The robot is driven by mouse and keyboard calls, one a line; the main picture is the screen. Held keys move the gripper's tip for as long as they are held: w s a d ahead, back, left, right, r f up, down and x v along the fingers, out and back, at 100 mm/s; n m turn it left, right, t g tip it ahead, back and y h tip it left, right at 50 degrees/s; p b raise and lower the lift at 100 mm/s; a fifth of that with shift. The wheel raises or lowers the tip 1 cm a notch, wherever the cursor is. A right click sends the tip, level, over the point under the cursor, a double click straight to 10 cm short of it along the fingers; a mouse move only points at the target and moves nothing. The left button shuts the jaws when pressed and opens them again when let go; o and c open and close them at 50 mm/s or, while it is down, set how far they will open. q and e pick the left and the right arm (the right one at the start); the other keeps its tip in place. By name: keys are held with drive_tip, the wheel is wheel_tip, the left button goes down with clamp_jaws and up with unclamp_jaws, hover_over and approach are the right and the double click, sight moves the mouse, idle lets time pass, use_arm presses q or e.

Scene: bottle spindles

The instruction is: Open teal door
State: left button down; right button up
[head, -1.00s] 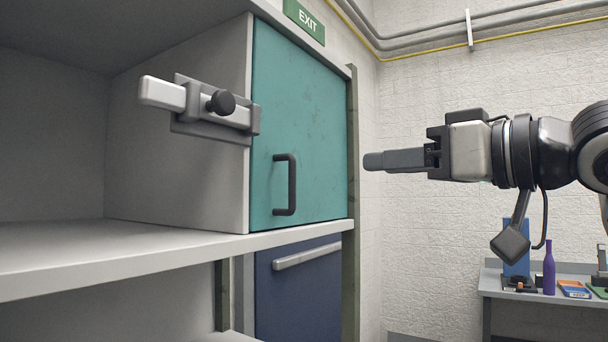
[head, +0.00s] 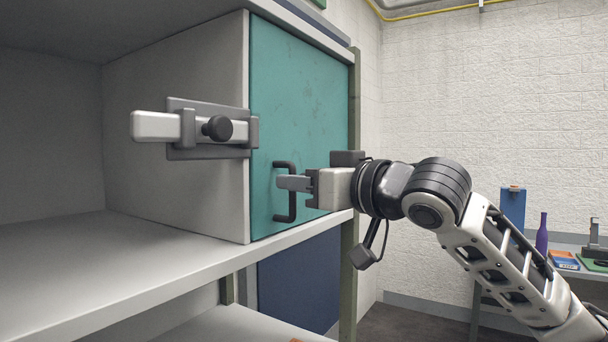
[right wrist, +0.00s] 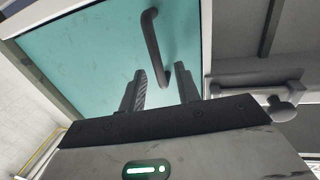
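The teal door (head: 300,110) is shut on the cabinet in the head view; it also shows in the right wrist view (right wrist: 95,60). Its dark, upright bar handle (head: 291,208) is on the door's lower left part. My right gripper (head: 282,183) is at the handle, with its fingers partly overlapping it in the head view. In the right wrist view the fingers are apart and the handle (right wrist: 153,40) runs down to between their tips. I cannot tell whether they touch it. A sliding bolt (head: 155,125) with a black knob (head: 217,128) is on the side wall left of the door, its bar sticking out leftward. My left gripper is not in view.
A grey shelf (head: 60,255) runs left of and below the door. A dark blue panel (head: 300,280) is under it. A back right table (head: 570,240) holds a purple bottle (head: 542,235) and other items. The left shelf space is empty.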

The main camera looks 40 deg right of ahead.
drive_tip(key=shift+c, duration=0.2)
clamp_jaws()
drive_tip(key=shift+d+f, duration=0.1)
